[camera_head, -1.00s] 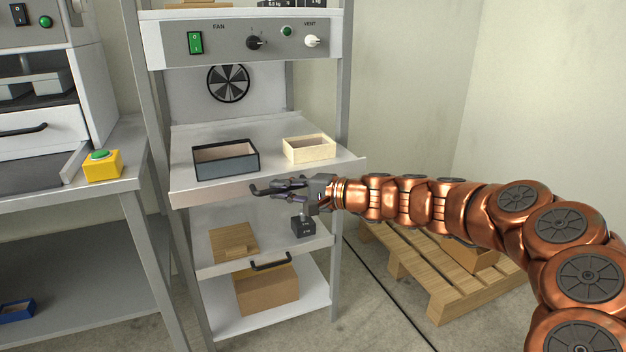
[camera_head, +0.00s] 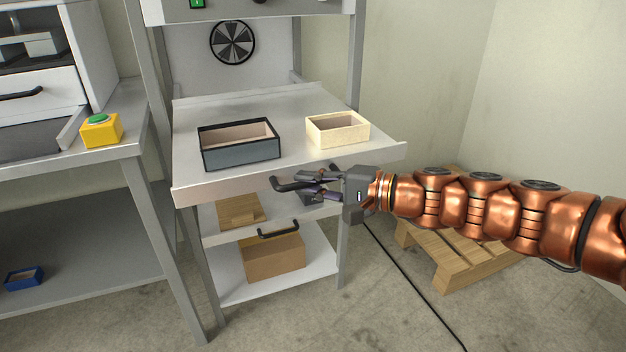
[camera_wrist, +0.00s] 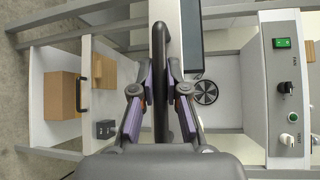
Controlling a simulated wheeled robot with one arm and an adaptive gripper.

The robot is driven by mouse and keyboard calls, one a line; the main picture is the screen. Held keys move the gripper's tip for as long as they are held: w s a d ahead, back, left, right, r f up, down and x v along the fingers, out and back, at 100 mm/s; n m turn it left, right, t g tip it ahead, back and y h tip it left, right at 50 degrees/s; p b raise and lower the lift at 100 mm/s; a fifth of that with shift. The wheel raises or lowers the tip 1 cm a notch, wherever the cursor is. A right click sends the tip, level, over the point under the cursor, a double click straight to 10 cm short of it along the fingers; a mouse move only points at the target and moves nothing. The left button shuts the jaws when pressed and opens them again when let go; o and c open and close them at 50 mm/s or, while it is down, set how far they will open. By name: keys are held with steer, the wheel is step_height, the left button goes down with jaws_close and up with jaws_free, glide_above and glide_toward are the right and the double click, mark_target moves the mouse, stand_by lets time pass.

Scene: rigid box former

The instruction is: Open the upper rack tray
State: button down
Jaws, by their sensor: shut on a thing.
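The upper rack tray (camera_head: 290,105) is a white shelf, pulled out toward me from the rack, carrying two open boxes. Its dark bar handle (camera_head: 288,186) sits on the front edge. My gripper (camera_head: 318,187) reaches in from the right and is shut on this handle. In the wrist view the handle (camera_wrist: 160,70) runs between the two purple-padded fingers of my gripper (camera_wrist: 160,95). Part of the handle is hidden by the fingers in the head view.
On the tray stand a dark grey box (camera_head: 240,150) and a cream box (camera_head: 338,130). Below is a lower tray with its own handle (camera_head: 279,231), and a cardboard box (camera_head: 273,260). A wooden pallet (camera_head: 470,255) lies right. A yellow button box (camera_head: 101,131) stands on the left bench.

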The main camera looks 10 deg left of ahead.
steer(key=c, duration=1.2)
jaws_free()
steer(key=shift+d, duration=0.1)
steer(key=shift+s+d+r, duration=0.1)
steer(key=shift+d, duration=0.45)
steer(key=v, duration=1)
steer(key=shift+s+d, duration=0.15)
steer(key=shift+d, duration=0.15)
